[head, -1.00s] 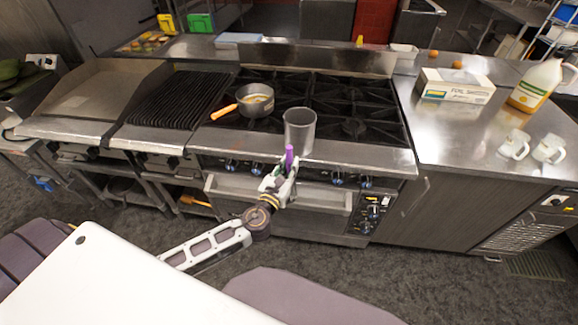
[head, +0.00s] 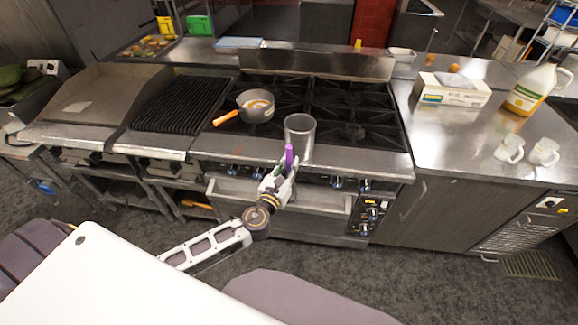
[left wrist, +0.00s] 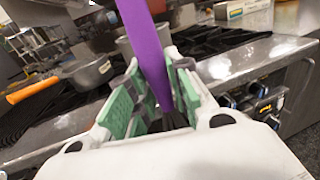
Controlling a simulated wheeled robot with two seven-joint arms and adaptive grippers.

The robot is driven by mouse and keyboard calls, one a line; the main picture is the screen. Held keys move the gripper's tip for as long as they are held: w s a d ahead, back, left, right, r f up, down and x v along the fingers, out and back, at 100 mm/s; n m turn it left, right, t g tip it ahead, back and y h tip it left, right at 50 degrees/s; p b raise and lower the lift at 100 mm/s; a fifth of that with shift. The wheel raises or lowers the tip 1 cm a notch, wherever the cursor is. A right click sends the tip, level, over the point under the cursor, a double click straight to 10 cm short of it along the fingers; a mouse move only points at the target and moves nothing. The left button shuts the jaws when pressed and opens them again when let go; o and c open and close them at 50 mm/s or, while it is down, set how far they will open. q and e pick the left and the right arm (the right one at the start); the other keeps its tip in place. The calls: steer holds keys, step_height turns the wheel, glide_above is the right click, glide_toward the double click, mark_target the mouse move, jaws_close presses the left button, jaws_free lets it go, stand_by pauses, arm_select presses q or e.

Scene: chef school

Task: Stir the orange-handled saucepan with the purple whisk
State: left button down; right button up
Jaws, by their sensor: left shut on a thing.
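The saucepan (head: 256,107) with an orange handle (head: 226,118) sits on the stove's left burners, its handle pointing left toward the front. Something yellowish and white shows inside it. The saucepan also shows at the left of the left wrist view (left wrist: 88,72). My left gripper (head: 279,178) is in front of the stove's front edge, to the right of and nearer than the saucepan. It is shut on the purple whisk (head: 289,157), whose purple handle (left wrist: 147,45) stands up between the green finger pads. Dark whisk wires show low between the fingers. My right gripper is not in view.
A clear, empty-looking container (head: 300,138) stands at the stove's front edge, just behind the whisk. A dark grill (head: 180,102) lies left of the burners. A foil box (head: 452,90), a jug (head: 537,90) and two white mugs (head: 510,148) stand on the right counter.

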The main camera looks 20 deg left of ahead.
arm_select(q)
steer(key=shift+r+p, duration=1.15)
steer(key=shift+r, duration=0.25)
steer(key=shift+w+d, duration=0.1)
steer(key=shift+d, duration=0.15)
steer(key=shift+m, duration=0.3)
steer(key=shift+a+f, duration=0.15)
steer(key=shift+a, duration=0.1)
